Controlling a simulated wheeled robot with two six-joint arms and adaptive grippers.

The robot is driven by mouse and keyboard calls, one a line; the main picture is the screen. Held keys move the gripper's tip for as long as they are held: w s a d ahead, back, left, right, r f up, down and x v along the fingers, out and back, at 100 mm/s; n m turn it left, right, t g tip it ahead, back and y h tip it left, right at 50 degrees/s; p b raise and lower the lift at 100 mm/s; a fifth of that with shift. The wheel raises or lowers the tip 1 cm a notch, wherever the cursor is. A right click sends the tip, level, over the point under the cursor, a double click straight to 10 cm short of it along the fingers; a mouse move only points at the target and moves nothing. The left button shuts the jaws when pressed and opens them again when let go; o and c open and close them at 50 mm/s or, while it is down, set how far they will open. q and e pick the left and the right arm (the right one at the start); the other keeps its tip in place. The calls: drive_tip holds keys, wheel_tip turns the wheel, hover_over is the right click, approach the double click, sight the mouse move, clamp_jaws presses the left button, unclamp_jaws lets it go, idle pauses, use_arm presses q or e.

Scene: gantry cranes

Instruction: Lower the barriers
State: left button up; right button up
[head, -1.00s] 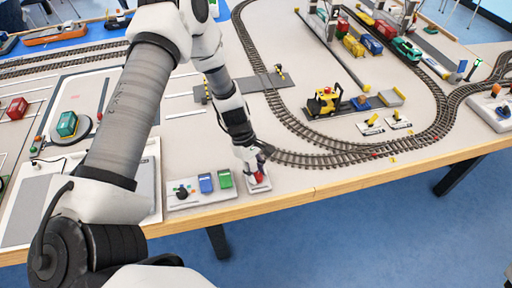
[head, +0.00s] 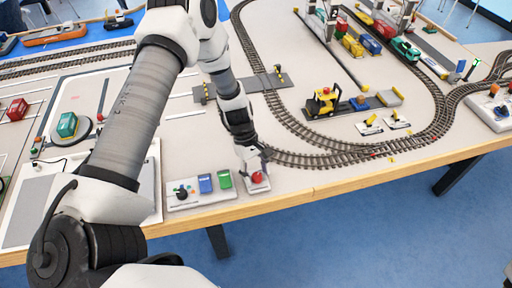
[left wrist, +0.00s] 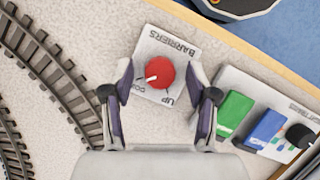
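The barrier control is a white plate marked BARRIERS, UP and DOWN (left wrist: 178,50) with a round red knob (left wrist: 158,72). In the left wrist view the knob's white pointer is toward the partly hidden DOWN label. In the head view the red knob (head: 258,177) is at the table's front edge. My left gripper (left wrist: 159,95) is open, its fingers apart on either side of the knob without visible contact; it also shows in the head view (head: 252,168). Small striped barrier posts (head: 205,93) (head: 279,72) stand at the level crossing (head: 262,83); their arm positions are too small to tell.
A panel with a black knob and blue and green blocks (head: 200,189) sits just left of the barrier control. A yellow vehicle (head: 324,102) and two small levers (head: 370,125) stand further right.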

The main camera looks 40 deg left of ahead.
use_arm(q)
drive_tip(key=v, duration=1.2)
